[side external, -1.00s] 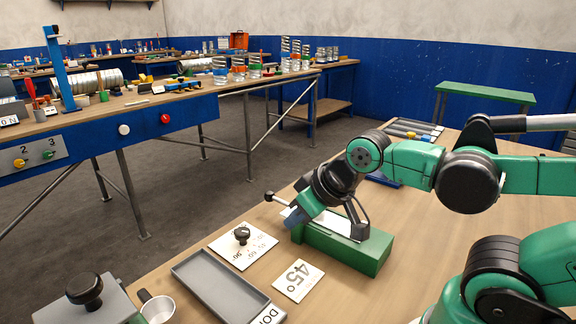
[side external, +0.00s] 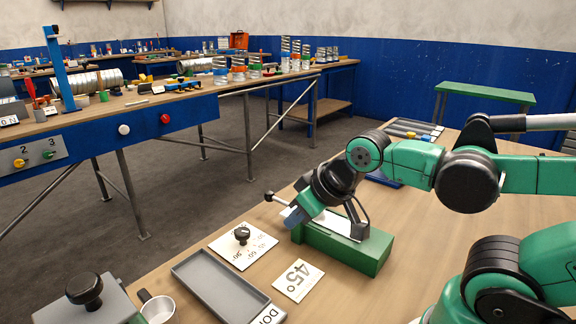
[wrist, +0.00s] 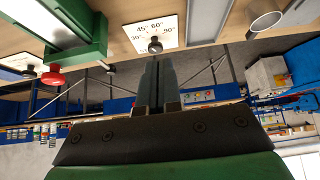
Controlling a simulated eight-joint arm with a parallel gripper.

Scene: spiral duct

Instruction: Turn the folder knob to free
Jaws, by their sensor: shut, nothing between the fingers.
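The black folder knob (side external: 242,235) sits on a white dial plate (side external: 260,257) printed with angle numbers, beside the green folder (side external: 345,248). In the wrist view the knob (wrist: 155,45) is straight beyond my fingertips, and the dial (wrist: 140,27) reads 45, 60 and 90. My gripper (side external: 293,221) is at the left end of the folder, up and right of the knob in the side view, apart from it. Its fingers (wrist: 157,62) are shut and empty. The knob's pointer direction is too small to read, and I cannot make out a "free" mark.
A grey tray (side external: 186,270) lies in front of the dial, with a "45°" card (side external: 298,281) to its right. A metal cup (side external: 158,309) and a grey box with a black knob (side external: 85,291) stand at the lower left.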

